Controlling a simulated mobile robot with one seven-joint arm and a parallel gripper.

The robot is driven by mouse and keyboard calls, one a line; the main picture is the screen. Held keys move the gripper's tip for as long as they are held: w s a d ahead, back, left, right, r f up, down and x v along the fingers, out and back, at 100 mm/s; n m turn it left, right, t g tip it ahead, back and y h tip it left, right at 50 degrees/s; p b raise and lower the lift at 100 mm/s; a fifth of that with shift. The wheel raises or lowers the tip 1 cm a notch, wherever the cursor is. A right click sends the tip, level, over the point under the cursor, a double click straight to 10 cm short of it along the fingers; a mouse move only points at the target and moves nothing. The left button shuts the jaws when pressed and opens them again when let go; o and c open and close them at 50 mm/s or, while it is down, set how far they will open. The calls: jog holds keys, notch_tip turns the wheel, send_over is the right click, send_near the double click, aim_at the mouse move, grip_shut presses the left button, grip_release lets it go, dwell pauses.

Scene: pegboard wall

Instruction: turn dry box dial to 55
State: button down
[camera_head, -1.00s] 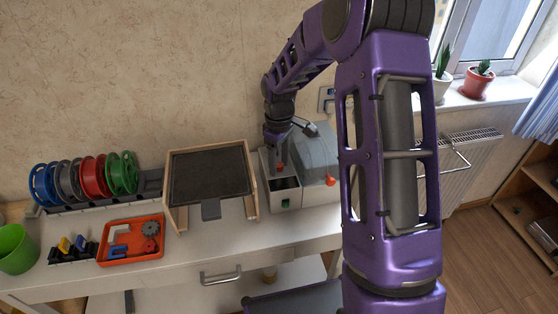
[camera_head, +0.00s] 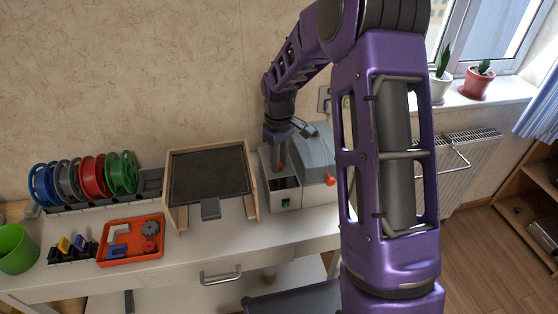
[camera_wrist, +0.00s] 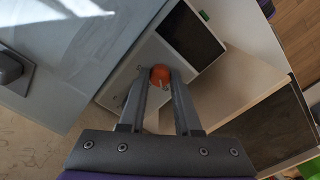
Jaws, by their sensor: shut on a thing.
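The dry box (camera_head: 312,198) is the light grey unit with a dark display panel and a translucent grey lid (camera_head: 314,155), right of the framed board. Its orange dial (camera_wrist: 160,76) sits between my fingertips in the wrist view, beside the dark panel (camera_wrist: 189,35). My gripper (camera_wrist: 160,82) is shut on the dial, pointing down onto the box top. No number on the dial or panel is readable.
A wood-framed dark board (camera_head: 210,175) stands left of the box. An orange tray (camera_head: 131,240) with small parts, several spools (camera_head: 85,178) and a green cup (camera_head: 14,249) are farther left. A second orange-red knob (camera_head: 330,181) is on the box's right front.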

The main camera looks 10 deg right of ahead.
jog(key=m, duration=1)
jog(key=shift+w, duration=0.1)
dwell(0.4)
jog(key=c, duration=0.6)
grip_release()
jog(key=shift+r, duration=0.15)
notch_tip(320, 180, up, 17)
jog(key=p, duration=0.1)
